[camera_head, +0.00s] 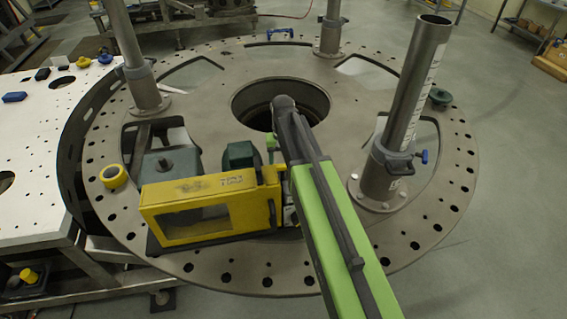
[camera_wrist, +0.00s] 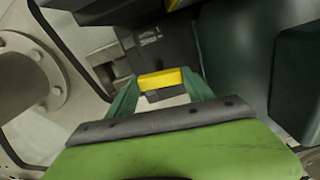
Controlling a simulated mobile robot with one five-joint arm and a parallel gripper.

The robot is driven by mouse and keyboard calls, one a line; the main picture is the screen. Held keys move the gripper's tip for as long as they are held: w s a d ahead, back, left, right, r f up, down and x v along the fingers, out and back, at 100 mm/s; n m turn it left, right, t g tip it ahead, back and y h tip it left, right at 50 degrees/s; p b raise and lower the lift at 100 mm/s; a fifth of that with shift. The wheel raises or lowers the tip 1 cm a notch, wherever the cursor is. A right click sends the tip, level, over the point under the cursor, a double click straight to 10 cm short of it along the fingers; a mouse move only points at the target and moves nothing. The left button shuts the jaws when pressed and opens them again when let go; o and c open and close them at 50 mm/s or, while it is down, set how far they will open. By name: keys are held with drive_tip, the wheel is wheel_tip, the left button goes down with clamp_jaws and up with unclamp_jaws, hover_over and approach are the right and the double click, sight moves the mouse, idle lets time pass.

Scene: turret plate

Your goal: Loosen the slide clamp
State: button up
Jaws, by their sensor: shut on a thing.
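In the wrist view, my gripper (camera_wrist: 160,88) has its two green fingers on either side of a small yellow piece (camera_wrist: 162,78), and it is shut on it. The yellow piece sits in front of a dark grey block (camera_wrist: 158,50), perhaps part of the slide clamp; I cannot tell how they join. In the head view, a yellow machine housing (camera_head: 165,214) with a window stands on the near side of the round turret plate (camera_head: 330,262). My green arm reaches over the plate just right of the housing. My fingertips and the held piece are hidden there.
Other posts (camera_head: 136,60) rise farther back. A large hole (camera_head: 312,98) lies mid-plate. A dark green block (camera_head: 238,156) stands behind the housing.

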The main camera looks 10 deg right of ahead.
drive_tip(key=shift+n, duration=0.5)
idle(0.3)
drive_tip(key=o, duration=1.4)
drive_tip(key=shift+c, duration=0.2)
wheel_tip(320, 180, up, 17)
drive_tip(key=p, duration=1.7)
drive_tip(key=shift+r, duration=0.15)
